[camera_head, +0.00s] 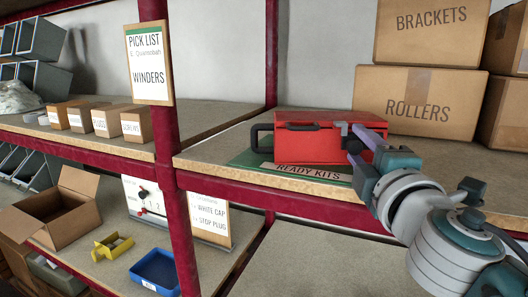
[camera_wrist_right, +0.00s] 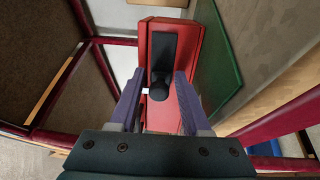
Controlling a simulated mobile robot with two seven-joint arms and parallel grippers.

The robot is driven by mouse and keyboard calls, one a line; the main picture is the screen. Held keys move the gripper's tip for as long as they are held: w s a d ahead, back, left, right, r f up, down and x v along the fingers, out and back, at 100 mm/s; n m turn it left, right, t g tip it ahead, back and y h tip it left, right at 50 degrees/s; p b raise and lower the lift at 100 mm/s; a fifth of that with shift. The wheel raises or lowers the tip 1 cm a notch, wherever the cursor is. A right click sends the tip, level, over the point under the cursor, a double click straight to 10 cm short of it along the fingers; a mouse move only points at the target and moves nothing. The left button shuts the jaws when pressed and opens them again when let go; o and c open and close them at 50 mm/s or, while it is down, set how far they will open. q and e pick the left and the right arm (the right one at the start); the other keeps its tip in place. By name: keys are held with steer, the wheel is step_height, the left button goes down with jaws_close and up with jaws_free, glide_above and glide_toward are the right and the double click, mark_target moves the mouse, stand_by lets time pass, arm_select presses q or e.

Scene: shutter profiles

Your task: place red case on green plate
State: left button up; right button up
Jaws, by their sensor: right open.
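A red case (camera_head: 298,145) with black handles sits upright on the upper shelf, at the green plate (camera_head: 246,159) marked READY KITS. The plate shows to the left and in front of the case; how much lies under it is hidden. My right gripper (camera_head: 354,143) is at the case's right end. In the right wrist view, the open fingers (camera_wrist_right: 167,82) stand on either side of a black handle on the red case (camera_wrist_right: 158,24), apart from each other. The green plate (camera_wrist_right: 226,70) shows right of the case there. My left gripper is not in view.
A ROLLERS box (camera_head: 418,85) and a BRACKETS box (camera_head: 430,25) stand behind and right of the case. A red post (camera_head: 172,130) rises left of the plate. The lower shelf holds an open carton (camera_head: 62,222), a yellow holder (camera_head: 112,246) and a blue bin (camera_head: 155,271).

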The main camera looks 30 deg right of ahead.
steer(key=b+v, duration=0.5)
steer(key=v, duration=0.7)
steer(key=s+f+m+g+y, duration=0.2)
steer(key=s+f+m+g, duration=0.15)
steer(key=f+m, duration=0.2)
steer(key=s+f+m+g+y, duration=0.1)
steer(key=s+f+m+g, duration=0.1)
steer(key=f+m+g, duration=0.4)
steer(key=s+a+f+g+y, duration=0.4)
steer(key=s+a+f+y, duration=0.3)
steer(key=a, duration=0.3)
step_height(320, 180, up, 23)
steer(key=s+h+p, duration=0.1)
steer(key=p, duration=2.2)
steer(key=shift+n, duration=0.45)
steer(key=shift+s+f, duration=0.15)
